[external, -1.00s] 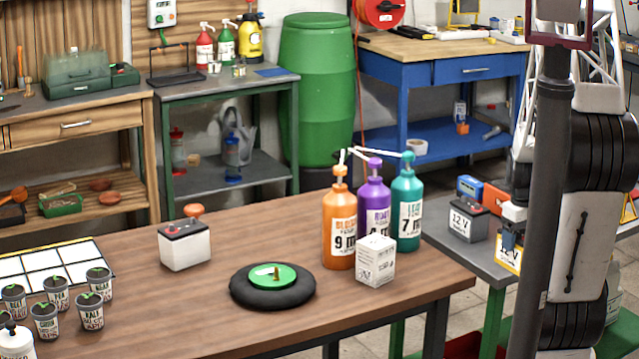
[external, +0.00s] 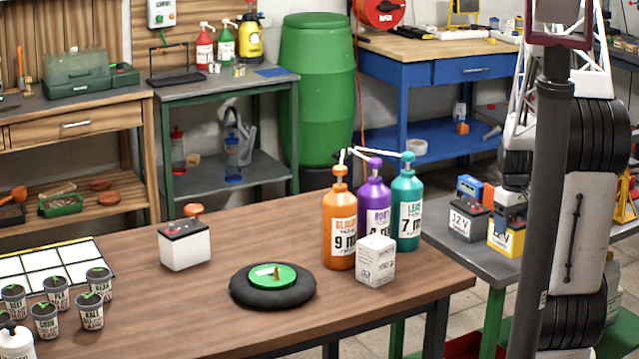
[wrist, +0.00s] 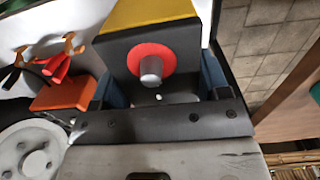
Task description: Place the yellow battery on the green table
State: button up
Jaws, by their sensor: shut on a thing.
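The yellow battery (external: 505,238) has a yellow body and dark top and appears at the right in the external view, at the grey table with green legs. In the wrist view the yellow battery (wrist: 158,12) shows a yellow side and a dark face with a red-ringed grey terminal. My gripper (wrist: 157,84) is shut on it, with a blue finger on each side. I cannot tell whether it touches the tabletop. One table with a green frame (external: 235,78) stands at the back left; the grey right table (external: 462,262) also has green legs.
A grey 12 V battery (external: 467,222), a blue block (external: 470,187) and red-orange pieces stand close beside the yellow battery. Bottles (external: 340,230) and a white box (external: 376,262) stand on the wooden table (external: 200,310). The back-left green-framed table has spray bottles at its rear and free room in front.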

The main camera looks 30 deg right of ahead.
aim_at(509, 216)
jog(key=shift+w+d+f, duration=0.1)
jog(key=shift+w+d, duration=0.4)
jog(key=shift+w, duration=0.3)
jog(key=shift+w+d, duration=0.5)
jog(key=shift+w, duration=0.3)
jog(key=shift+f, duration=1.75)
jog(key=shift+f, duration=0.15)
jog(key=o, duration=1.6)
jog(key=shift+r, duration=6.1)
